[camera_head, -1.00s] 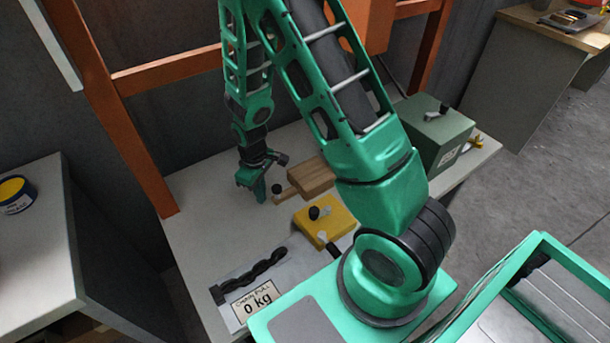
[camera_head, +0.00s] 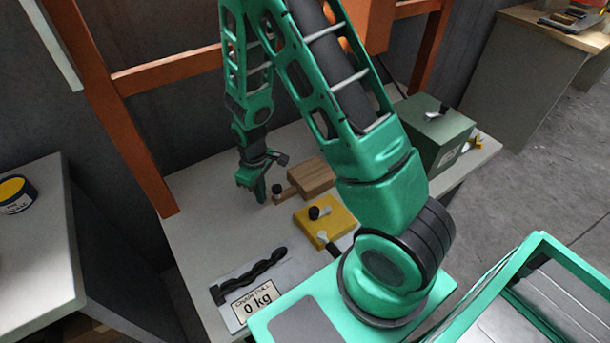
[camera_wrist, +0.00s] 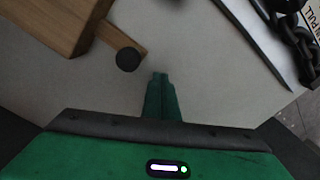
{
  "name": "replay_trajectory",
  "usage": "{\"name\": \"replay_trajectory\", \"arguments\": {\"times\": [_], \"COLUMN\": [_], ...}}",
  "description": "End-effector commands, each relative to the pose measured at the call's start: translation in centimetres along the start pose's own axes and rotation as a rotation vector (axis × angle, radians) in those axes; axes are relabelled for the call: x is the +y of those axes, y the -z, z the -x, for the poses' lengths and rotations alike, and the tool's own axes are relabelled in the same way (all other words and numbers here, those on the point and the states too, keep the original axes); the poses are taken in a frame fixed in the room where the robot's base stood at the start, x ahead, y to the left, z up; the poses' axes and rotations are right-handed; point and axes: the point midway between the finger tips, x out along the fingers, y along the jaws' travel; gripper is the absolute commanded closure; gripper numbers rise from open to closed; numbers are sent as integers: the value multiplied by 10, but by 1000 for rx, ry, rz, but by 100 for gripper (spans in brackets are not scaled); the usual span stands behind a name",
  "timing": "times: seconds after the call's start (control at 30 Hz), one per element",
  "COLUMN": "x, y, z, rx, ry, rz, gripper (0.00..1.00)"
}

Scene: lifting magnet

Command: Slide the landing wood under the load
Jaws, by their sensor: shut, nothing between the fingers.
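The landing wood (camera_head: 311,177) is a brown wooden block with a short handle that ends in a black knob (camera_head: 277,188). It lies on the bench top, and in the wrist view the block (camera_wrist: 55,22) fills the upper left with its knob (camera_wrist: 127,59) nearby. My gripper (camera_head: 261,192) is shut and empty, just left of the knob. In the wrist view its closed fingertips (camera_wrist: 160,78) point at bare bench beside the knob, apart from it. The load is not clearly identifiable; a yellow block (camera_head: 325,221) with a black knob sits in front of the wood.
A green box (camera_head: 436,134) stands at the bench's right end. A chain lies by the "CHAIN PULL 0 kg" plate (camera_head: 257,301) at the front. Orange frame posts (camera_head: 125,125) rise behind. My arm hides part of the bench; its left part (camera_head: 200,225) is clear.

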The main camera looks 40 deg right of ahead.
Motion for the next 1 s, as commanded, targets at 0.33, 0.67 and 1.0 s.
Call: {"name": "replay_trajectory", "arguments": {"times": [0.33,0.67,1.0], "x": [0,7,14], "y": [0,-4,-8], "z": [0,0,0], "rx": [0,0,0], "ry": [0,0,0], "rz": [0,-2,-1], "gripper": [100,100,100]}}
